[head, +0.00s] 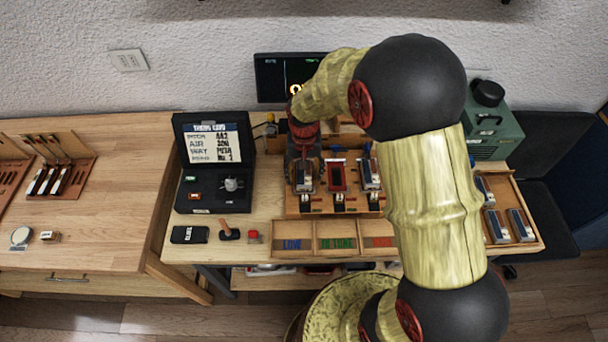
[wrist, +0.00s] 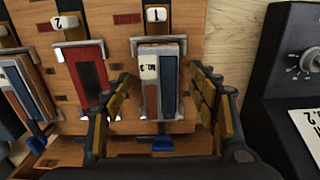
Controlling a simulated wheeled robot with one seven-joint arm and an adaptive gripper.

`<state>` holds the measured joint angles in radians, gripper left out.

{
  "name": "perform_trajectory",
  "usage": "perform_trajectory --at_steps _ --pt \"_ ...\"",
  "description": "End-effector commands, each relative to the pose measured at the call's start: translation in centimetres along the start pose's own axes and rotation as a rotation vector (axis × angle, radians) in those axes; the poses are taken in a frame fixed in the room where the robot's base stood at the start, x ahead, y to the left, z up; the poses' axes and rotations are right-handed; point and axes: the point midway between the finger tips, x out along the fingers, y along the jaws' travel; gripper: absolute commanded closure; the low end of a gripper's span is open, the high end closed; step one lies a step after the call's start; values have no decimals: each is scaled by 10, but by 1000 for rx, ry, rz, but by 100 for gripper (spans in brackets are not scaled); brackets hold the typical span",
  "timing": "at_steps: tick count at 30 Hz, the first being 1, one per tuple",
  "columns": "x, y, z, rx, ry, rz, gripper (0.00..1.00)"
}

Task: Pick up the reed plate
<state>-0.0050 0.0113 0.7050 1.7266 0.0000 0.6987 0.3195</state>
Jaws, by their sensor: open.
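A reed plate (wrist: 150,82) with a white tag and a blue-grey strip sits upright in the slot marked 1 of the wooden stand. It also shows in the head view (head: 305,178). My gripper (wrist: 162,105) is open, with one finger on each side of this plate. I see a gap on the right; whether the left finger touches is unclear. The slot marked 2 is a red frame (wrist: 86,75) with a dark opening and no plate. Another plate (wrist: 25,85) sits in the slot at the far left of the wrist view. The arm hides part of the stand in the head view.
A black case (head: 213,165) with a card stands left of the stand. A tray with coloured labels (head: 335,238) lies in front. More plates lie in a wooden tray (head: 508,246) at right, near a green box (head: 495,130). A dark screen (head: 272,80) stands behind.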

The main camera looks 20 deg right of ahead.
Motion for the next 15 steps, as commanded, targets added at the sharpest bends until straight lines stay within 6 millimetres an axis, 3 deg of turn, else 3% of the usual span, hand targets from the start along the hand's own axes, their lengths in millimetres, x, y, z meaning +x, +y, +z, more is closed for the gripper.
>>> perform_trajectory --at_steps 3,15 --pt "-1 0 0 0 0 0 42" --pt "-1 0 0 0 0 0 65"
